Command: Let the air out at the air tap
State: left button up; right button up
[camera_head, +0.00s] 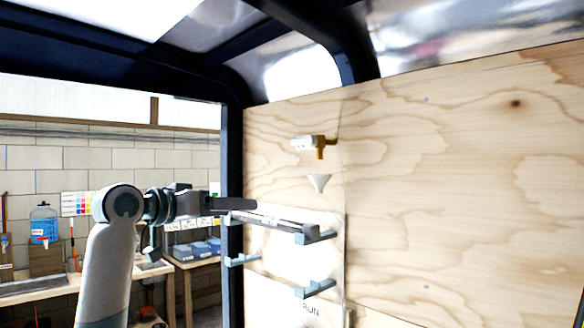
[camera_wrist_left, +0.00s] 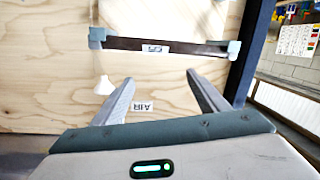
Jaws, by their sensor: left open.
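The air tap (camera_head: 316,142), brass with a white part at its left, sticks out of the plywood wall high up. A small white funnel (camera_head: 318,182) is on the wall just below it; the funnel also shows in the left wrist view (camera_wrist_left: 104,86). An upside-down AIR label (camera_wrist_left: 143,106) lies between my fingers in that view; the tap cannot be made out there. My left gripper (camera_head: 240,204) is open and empty, left of and lower than the tap, in front of the wall. Its two fingers (camera_wrist_left: 162,82) are spread apart. My right gripper is in neither view.
Below the tap, a dark bar (camera_head: 272,221) rests in grey-blue brackets (camera_head: 316,238); it also shows in the wrist view (camera_wrist_left: 165,45). Lower brackets (camera_head: 318,288) look empty. A dark frame post (camera_head: 234,150) stands at the left. The wall (camera_head: 460,180) right of the tap is bare.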

pick_arm(q)
jog(key=s+d+r+m+h, duration=0.1)
jog(key=s+r+m+h, duration=0.1)
jog(key=s+r, duration=1.1)
notch_tip(320, 180, up, 2)
jog(key=shift+d+r+m+p, duration=0.2)
jog(key=shift+m+p, duration=0.1)
jog(key=shift+m, duration=0.6)
jog(key=shift+d, duration=0.1)
jog(key=p, duration=1)
send_near(301, 142)
jog(key=x, duration=0.8)
jog(key=shift+a+r, duration=0.3)
jog(key=shift+r, duration=0.1)
